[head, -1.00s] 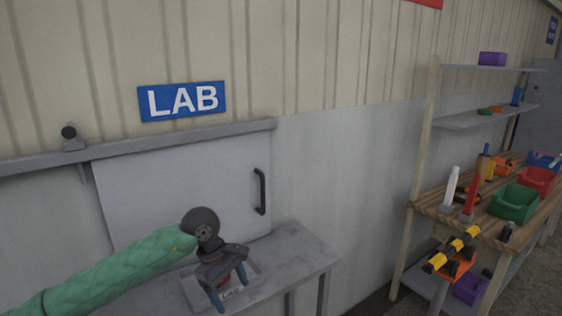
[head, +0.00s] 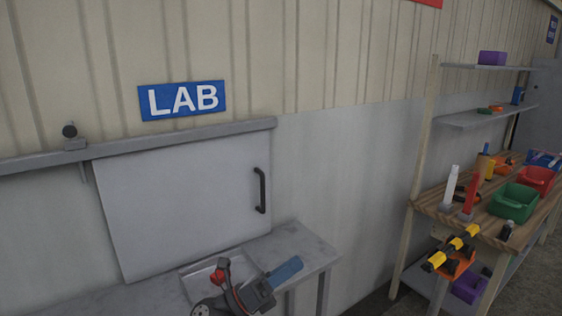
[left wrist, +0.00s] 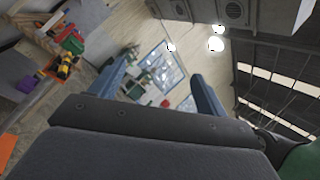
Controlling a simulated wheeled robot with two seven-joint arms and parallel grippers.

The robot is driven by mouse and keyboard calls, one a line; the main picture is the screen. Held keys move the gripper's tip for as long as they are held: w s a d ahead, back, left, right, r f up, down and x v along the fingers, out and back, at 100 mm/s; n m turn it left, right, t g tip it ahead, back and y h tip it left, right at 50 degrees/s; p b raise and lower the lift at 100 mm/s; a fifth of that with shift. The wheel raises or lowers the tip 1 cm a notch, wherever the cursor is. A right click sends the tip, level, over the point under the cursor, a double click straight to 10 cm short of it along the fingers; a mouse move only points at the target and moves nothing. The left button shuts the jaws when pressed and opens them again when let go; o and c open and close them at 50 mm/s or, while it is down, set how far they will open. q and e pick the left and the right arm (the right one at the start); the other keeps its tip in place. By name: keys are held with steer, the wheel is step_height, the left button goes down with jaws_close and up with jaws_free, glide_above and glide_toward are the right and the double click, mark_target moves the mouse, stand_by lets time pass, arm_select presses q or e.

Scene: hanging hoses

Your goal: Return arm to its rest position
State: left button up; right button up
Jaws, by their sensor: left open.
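My left gripper (head: 297,264) is low in the head view, in front of the lab table's right part, with its blue fingers pointing right. In the left wrist view its two blue fingers (left wrist: 158,88) stand well apart with nothing between them. The green sleeved arm is out of the head view, and only the dark wrist with red parts shows at the bottom edge. A grey tray (head: 196,275) lies on the grey table (head: 296,243), partly hidden by my wrist. I cannot see what it holds. My right gripper is in neither view.
A sliding door (head: 185,210) with a black handle stands behind the table, under a blue LAB sign (head: 182,100). At right, a wooden workbench (head: 434,208) carries a green bin (head: 514,203), a red bin (head: 536,179) and several tools. Bare wall lies between.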

arm_select(q)
steer(key=a+f+n+t+y, duration=0.4)
steer(key=a+f+n+y, duration=0.6)
steer(key=n, duration=0.6)
steer(key=a+f+n+t+y, duration=0.4)
steer(key=a+f+n+y, duration=0.4)
steer(key=n+y, duration=0.5)
steer(key=s+a+f+n+g+h, duration=0.1)
steer(key=s+a+f+n+g, duration=0.35)
steer(key=s+f, duration=0.65)
steer(key=s+a+f+n+g, duration=0.1)
steer(key=s+f+n+g, duration=0.6)
steer(key=s, duration=0.6)
step_height(320, 180, down, 26)
steer(key=d+g, duration=0.2)
steer(key=g, duration=0.1)
steer(key=s+f, duration=0.3)
steer(key=f, duration=0.6)
steer(key=s+d+f+m, duration=0.1)
steer(key=s+f, duration=0.2)
steer(key=f, duration=0.7)
steer(key=shift+h, duration=0.4)
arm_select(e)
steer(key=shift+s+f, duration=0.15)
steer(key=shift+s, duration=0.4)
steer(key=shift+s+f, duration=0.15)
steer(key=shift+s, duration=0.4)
